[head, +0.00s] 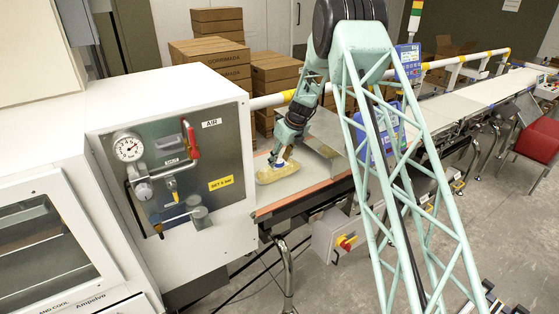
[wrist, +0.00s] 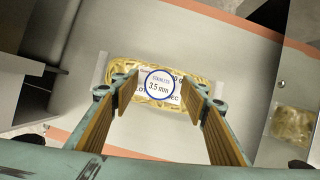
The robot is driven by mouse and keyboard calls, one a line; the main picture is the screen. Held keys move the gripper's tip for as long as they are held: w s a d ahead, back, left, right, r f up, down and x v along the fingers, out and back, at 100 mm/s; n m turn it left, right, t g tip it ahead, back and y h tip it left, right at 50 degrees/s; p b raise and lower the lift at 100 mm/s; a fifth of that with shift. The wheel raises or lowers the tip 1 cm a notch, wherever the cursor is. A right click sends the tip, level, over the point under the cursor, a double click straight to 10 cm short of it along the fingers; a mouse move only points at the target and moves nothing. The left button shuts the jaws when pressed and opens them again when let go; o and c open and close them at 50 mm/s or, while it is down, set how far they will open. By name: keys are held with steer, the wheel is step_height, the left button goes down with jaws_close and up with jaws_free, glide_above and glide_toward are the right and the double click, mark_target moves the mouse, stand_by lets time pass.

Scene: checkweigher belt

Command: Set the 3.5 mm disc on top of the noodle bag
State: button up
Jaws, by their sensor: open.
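The noodle bag (wrist: 122,93) is a golden, crinkled packet lying flat on the grey belt; in the head view the bag (head: 268,176) lies at the near end of the conveyor. The 3.5 mm disc (wrist: 159,86) is round and white with a dark blue rim and "STAINLESS 3.5 mm" print. It appears to lie flat over the bag's middle, face up. My gripper (wrist: 163,88) is open, its fingers on either side of the disc with gaps between. In the head view my gripper (head: 279,158) points down at the bag and mostly hides the disc.
A steel panel (wrist: 283,85) stands right of the bag, with a golden patch on it, bag or reflection unclear. The white cabinet with air gauge (head: 129,147) stands left of the belt. The belt (wrist: 215,45) around the bag is clear. Cartons (head: 215,60) stand behind.

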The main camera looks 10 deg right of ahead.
steer(key=v, duration=1.2)
steer(key=shift+p, duration=0.35)
steer(key=shift+r, duration=0.2)
stand_by(0.5)
